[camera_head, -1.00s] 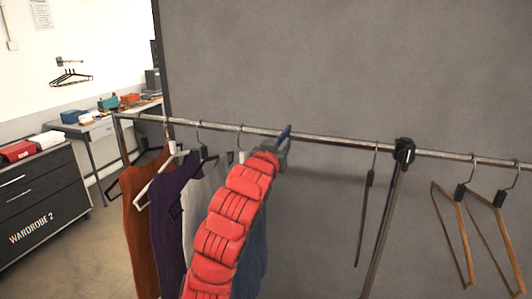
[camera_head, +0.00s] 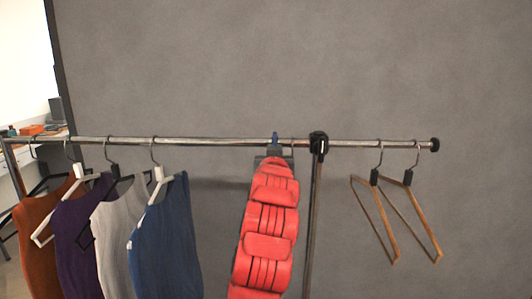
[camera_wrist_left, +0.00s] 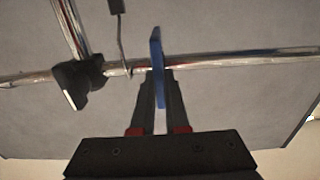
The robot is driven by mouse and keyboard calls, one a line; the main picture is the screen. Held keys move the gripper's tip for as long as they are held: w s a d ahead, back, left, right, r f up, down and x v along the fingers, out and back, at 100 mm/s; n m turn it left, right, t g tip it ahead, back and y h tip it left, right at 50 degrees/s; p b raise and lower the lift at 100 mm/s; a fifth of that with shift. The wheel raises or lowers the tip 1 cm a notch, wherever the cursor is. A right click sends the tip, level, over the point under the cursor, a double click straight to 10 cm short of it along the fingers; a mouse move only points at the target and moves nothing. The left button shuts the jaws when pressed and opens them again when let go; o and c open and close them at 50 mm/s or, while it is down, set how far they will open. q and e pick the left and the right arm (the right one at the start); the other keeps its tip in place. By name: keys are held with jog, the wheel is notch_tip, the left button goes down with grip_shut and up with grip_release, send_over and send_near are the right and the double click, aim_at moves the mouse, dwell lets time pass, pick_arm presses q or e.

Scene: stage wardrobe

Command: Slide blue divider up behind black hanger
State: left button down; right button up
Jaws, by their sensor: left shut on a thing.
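The blue divider (camera_head: 275,137) is on the metal rail (camera_head: 210,142), just left of the black clamp. My left gripper (camera_head: 274,153) is shut on it from below. In the left wrist view the blue divider (camera_wrist_left: 157,58) stands upright across the rail between the fingertips (camera_wrist_left: 159,82). The black hanger (camera_wrist_left: 117,6) shows there only in part. Its hook meets the rail between divider and clamp, a small gap from the divider. In the head view my red arm hides most of this hanger. My right gripper is not in view.
A black clamp (camera_head: 319,143) on an upright post is just right of the divider. Wooden hangers (camera_head: 375,220) hang further right, before the rail's end knob (camera_head: 435,145). Orange, purple, grey and blue garments (camera_head: 165,240) hang at left. The rail between the blue garment and divider is clear.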

pick_arm(q)
jog(key=shift+f, duration=0.1)
jog(key=c, duration=0.9)
grip_release()
jog(key=shift+w, duration=0.1)
jog(key=shift+s+a+b, duration=0.15)
jog(key=shift+s+b, duration=0.75)
jog(key=shift+s, duration=3.5)
jog(key=shift+s+a+b, duration=0.15)
jog(key=shift+s+b, duration=0.7)
jog(key=shift+s, duration=3.5)
